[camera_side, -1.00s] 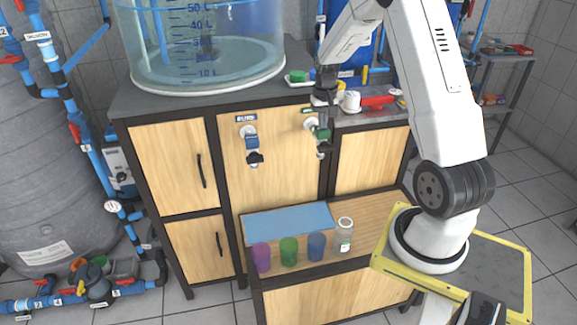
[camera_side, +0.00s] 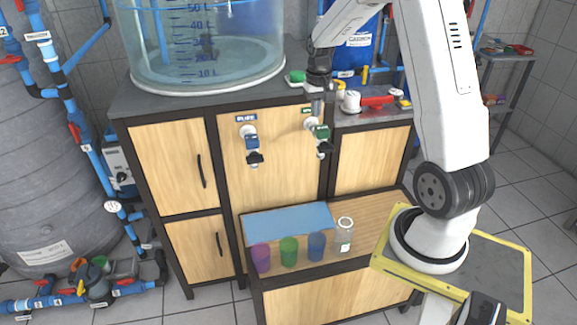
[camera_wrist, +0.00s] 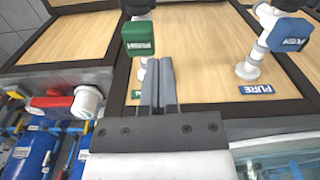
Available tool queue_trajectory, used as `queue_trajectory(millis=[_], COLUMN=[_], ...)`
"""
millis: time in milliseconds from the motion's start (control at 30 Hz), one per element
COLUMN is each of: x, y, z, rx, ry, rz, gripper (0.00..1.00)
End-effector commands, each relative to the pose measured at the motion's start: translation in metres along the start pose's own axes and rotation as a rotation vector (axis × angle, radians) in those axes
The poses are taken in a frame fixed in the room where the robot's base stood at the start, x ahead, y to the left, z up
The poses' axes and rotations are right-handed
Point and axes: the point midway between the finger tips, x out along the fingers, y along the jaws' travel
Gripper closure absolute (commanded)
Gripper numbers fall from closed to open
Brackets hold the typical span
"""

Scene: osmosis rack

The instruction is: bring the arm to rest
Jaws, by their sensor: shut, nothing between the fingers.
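My gripper (camera_side: 318,112) is in front of the cabinet's top edge, just above the green-handled tap (camera_side: 321,132) in the side view. In the wrist view my gripper (camera_wrist: 160,62) shows its two fingers pressed together with nothing between them. The green tap handle (camera_wrist: 139,38) appears just beyond the fingertips there; I cannot tell the exact gap. My arm reaches from its base at the right, over the bench, to the cabinet front.
A blue-handled tap (camera_side: 252,143) is left of the green one. A clear water tank (camera_side: 210,50) stands on the cabinet.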

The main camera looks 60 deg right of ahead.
Motion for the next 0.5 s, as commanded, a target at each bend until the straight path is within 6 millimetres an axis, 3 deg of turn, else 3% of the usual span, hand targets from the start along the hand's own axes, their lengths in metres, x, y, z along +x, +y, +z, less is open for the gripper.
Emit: queue_trajectory(millis=[267,500], x=[0.0,0.004], y=[-0.079,-0.131], z=[0.063,0.14], rx=[-0.223,-0.444], ry=[0.062,0.126], rz=[-0.014,-0.04], gripper=[1.0,1.0])
